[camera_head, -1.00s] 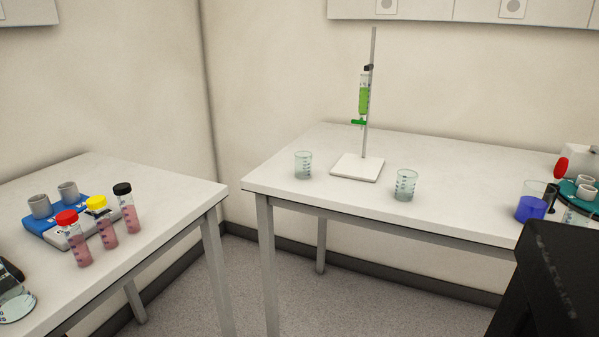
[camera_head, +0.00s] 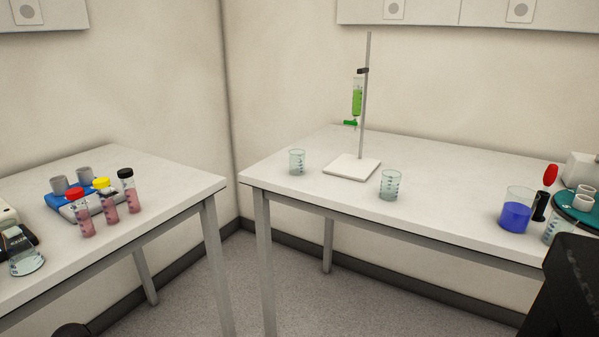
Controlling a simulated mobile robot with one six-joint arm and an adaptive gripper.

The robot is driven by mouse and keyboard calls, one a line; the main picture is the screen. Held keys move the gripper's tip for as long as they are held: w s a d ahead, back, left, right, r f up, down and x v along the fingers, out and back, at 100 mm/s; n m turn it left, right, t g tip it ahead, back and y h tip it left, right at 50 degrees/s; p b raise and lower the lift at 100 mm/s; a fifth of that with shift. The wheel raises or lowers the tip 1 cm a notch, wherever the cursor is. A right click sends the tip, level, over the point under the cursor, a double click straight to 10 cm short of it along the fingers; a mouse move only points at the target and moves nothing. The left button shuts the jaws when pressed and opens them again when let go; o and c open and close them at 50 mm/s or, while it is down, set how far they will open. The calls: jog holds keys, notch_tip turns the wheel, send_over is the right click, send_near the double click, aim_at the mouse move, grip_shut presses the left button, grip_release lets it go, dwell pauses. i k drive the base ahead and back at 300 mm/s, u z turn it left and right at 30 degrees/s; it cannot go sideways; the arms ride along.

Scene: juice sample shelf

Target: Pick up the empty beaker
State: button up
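Two clear beakers that look empty stand upright on the right white table. One beaker (camera_head: 297,162) is left of the stand's base, near the table's left end. The other beaker (camera_head: 390,186) is right of the base, nearer the front edge. A third beaker (camera_head: 515,216) on the same table holds blue liquid. My gripper is not recognisable in the view. A dark part, likely mine, fills the bottom right corner.
A burette stand (camera_head: 352,167) holds green liquid between the two clear beakers. A teal round device (camera_head: 579,207) stands at far right. The left table (camera_head: 165,207) carries capped pink tubes (camera_head: 108,206) and a flask (camera_head: 27,262). Open floor separates the tables.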

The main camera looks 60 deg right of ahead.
aim_at(297, 156)
jog(key=k, duration=1.75)
jog(key=z, duration=0.9)
jog(key=i, duration=1.05)
jog(key=u, duration=0.1)
